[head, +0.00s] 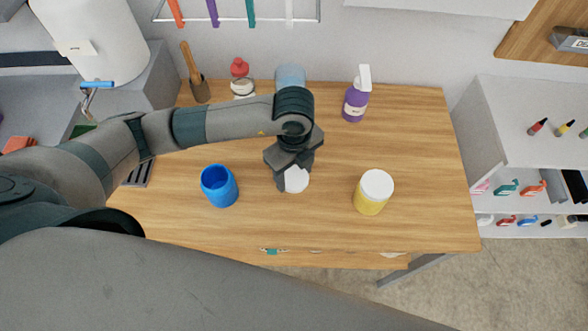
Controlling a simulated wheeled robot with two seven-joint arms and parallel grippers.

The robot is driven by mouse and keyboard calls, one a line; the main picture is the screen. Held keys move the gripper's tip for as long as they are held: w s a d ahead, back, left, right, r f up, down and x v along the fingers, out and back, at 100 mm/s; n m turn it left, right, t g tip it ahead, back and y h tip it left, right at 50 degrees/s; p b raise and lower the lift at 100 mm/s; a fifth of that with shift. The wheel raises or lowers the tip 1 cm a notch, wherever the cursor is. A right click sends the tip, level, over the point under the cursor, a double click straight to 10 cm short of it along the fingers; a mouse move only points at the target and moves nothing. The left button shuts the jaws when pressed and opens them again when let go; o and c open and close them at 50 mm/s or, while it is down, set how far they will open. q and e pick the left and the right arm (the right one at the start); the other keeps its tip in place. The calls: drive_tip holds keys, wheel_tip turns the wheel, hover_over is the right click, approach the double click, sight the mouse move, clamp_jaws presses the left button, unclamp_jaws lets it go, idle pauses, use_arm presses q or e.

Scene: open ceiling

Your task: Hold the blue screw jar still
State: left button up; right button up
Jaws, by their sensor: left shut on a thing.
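The blue jar (219,187) stands upright on the wooden table, left of centre. Its top is open and no lid shows on it. My left gripper (290,181) is to the right of the blue jar, apart from it, pointing down. It is shut on a white round thing (297,180), perhaps a lid, partly hidden by the fingers. My right gripper is not in view.
A yellow jar with a white lid (373,191) stands to the right. A purple spray bottle (356,97), a red-topped bottle (241,79) and a wooden-handled tool (195,75) stand at the back. The table (425,150) is clear at the right.

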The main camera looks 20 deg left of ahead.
sight(294, 176)
use_arm(q)
drive_tip(key=shift+f, duration=0.2)
drive_tip(key=o, duration=1.2)
drive_tip(key=shift+c, duration=0.2)
drive_tip(key=shift+r, duration=0.15)
drive_tip(key=shift+r, duration=0.45)
wheel_tip(294, 176, up, 11)
drive_tip(key=b, duration=0.2)
drive_tip(key=shift+r, duration=0.2)
